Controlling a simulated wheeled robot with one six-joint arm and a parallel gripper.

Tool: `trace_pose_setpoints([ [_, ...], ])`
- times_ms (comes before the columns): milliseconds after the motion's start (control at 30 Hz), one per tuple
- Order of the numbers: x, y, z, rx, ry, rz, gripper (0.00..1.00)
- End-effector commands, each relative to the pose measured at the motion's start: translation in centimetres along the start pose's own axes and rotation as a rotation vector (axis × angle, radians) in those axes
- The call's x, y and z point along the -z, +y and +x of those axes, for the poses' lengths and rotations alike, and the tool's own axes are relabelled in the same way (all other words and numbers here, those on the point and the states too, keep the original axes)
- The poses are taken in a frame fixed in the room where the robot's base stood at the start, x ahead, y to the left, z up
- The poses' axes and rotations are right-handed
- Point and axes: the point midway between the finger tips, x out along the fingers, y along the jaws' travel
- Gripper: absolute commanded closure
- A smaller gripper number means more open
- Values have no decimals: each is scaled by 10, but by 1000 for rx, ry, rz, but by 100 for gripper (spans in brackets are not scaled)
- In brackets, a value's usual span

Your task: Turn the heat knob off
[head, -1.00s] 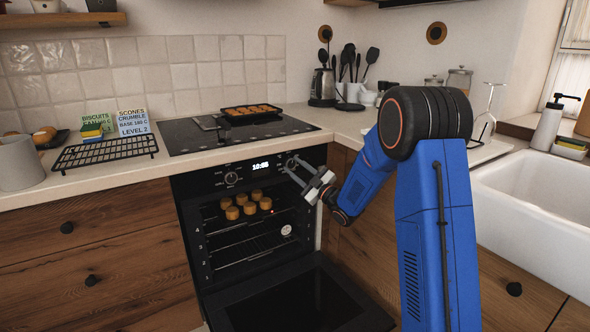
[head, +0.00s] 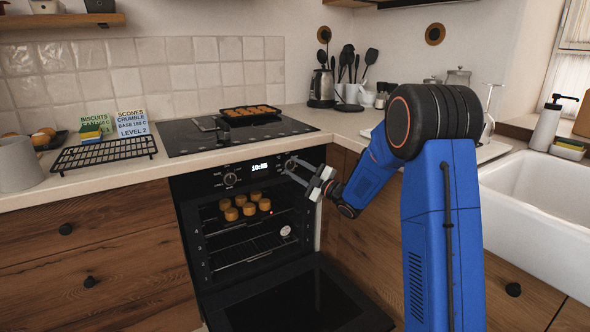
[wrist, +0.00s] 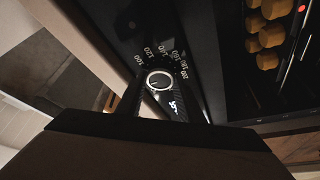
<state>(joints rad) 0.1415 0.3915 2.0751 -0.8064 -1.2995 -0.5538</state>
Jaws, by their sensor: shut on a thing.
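The oven's right-hand knob (head: 290,163) sits on the black control panel, right of the lit clock. In the wrist view the round, pale-rimmed heat knob (wrist: 159,80) has numbers from 100 upward printed in an arc around it. My gripper (head: 289,169) reaches the panel from the right and is shut on this knob. In the wrist view its dark fingers stand on either side of the knob. The knob's exact setting is too small to read.
The oven door (head: 295,300) hangs open below, with several golden scones (head: 240,204) on the upper rack. A small red light glows beside them. A second knob (head: 231,179) is left of the clock. A tray of biscuits (head: 250,112) stands on the hob.

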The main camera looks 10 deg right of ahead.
Motion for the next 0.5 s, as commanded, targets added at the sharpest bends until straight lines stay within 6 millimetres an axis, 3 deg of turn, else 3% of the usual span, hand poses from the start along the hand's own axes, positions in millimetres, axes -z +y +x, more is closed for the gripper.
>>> trace_pose_setpoints([
  [100,0,-1,0,1,-1,0,89],
  [133,0,-1,0,1,-1,0,62],
  [200,0,-1,0,1,0,0,48],
  [500,0,0,-1,0,0,0,48],
])
